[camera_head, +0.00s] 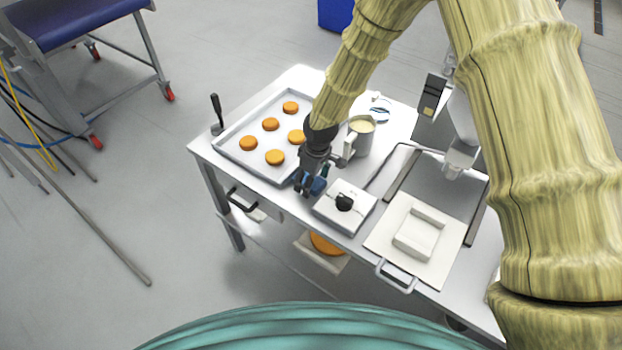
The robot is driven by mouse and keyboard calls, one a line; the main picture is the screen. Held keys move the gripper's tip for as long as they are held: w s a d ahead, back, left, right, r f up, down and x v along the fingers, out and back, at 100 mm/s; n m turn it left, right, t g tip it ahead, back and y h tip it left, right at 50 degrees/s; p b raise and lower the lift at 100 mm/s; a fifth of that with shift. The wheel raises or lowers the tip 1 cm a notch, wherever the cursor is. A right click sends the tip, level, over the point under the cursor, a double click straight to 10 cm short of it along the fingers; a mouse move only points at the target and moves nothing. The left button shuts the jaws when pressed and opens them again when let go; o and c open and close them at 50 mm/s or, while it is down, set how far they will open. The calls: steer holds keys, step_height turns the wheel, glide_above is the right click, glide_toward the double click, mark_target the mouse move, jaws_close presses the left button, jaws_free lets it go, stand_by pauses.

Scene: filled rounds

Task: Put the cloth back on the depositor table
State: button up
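My gripper (309,183) is dark and points down at the front edge of the metal table (287,84), between the baking tray and a white block. Small blue patches show at its fingertips; I cannot tell whether they are a cloth or parts of the gripper. The gap between its fingers is too small to make out. No cloth can be made out with certainty. A white machine with a nozzle (461,158), perhaps the depositor, stands over the table's right part.
A baking tray (233,148) holds several orange rounds. A cream-filled jug (360,136) stands behind my gripper. The white block (331,212) with a black knob and a white board (387,240) with a raised frame lie to the right. A dark-handled tool (216,113) stands at the left corner.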

mark_target(316, 182)
step_height(316, 182, up, 12)
steer(key=d+b, duration=0.1)
steer(key=b, duration=0.1)
steer(key=shift+s, duration=0.4)
stand_by(0.4)
steer(key=shift+d+r, duration=0.1)
